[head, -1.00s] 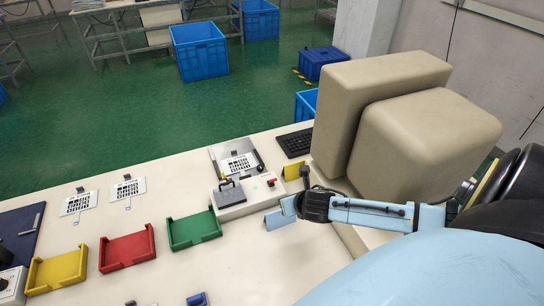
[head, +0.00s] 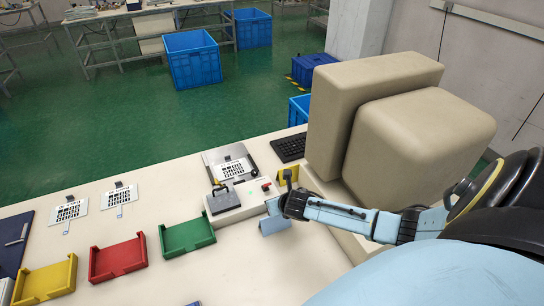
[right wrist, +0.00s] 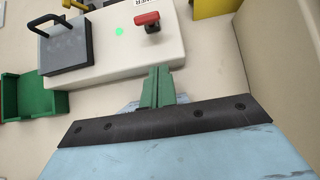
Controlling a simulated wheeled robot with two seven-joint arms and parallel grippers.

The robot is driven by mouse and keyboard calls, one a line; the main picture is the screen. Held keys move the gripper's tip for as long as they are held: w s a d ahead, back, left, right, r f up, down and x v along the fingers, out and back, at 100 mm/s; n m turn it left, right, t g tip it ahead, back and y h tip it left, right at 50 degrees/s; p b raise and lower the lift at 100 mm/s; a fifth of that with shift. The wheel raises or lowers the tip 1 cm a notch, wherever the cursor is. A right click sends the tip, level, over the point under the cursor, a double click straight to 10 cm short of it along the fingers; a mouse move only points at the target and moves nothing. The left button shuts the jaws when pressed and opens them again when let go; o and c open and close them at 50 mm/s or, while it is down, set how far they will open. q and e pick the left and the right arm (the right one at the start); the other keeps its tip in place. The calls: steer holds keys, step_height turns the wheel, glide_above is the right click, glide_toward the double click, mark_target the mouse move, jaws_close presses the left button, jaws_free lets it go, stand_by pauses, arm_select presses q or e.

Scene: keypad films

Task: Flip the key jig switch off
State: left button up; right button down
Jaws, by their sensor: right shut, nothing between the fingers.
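The key jig is a white box (head: 229,212) with a grey hinged block and handle (head: 222,199) on top. Its red-capped switch (head: 266,187) is at its right end, beside a green spot; both the switch (right wrist: 147,19) and the green spot (right wrist: 119,32) are clear in the right wrist view. My right gripper (head: 270,206) is low by the box's near right corner. Its narrow green fingers (right wrist: 160,72) are closed together, empty, at the box's near edge and apart from the switch. My left gripper is out of view.
A green tray (head: 187,236) is to the left. Large beige blocks (head: 420,140) crowd the right; a keyboard (head: 290,147) lies behind.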

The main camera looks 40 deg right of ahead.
mark_target(266, 186)
steer(key=shift+x, duration=0.8)
steer(key=shift+w+d+r, duration=0.3)
steer(key=shift+w+r, duration=0.6)
steer(key=shift+w, duration=0.1)
steer(key=shift+w+d+r, duration=0.15)
steer(key=shift+w+r, duration=0.1)
steer(key=shift+w, duration=0.25)
arm_select(q)
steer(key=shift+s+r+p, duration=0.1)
steer(key=shift+p, duration=0.2)
arm_select(e)
steer(key=shift+r, duration=0.1)
steer(key=shift+d+r, duration=0.15)
steer(key=shift+w+g+p, duration=0.1)
steer(key=shift+g+p, duration=0.2)
steer(key=shift+p, duration=0.05)
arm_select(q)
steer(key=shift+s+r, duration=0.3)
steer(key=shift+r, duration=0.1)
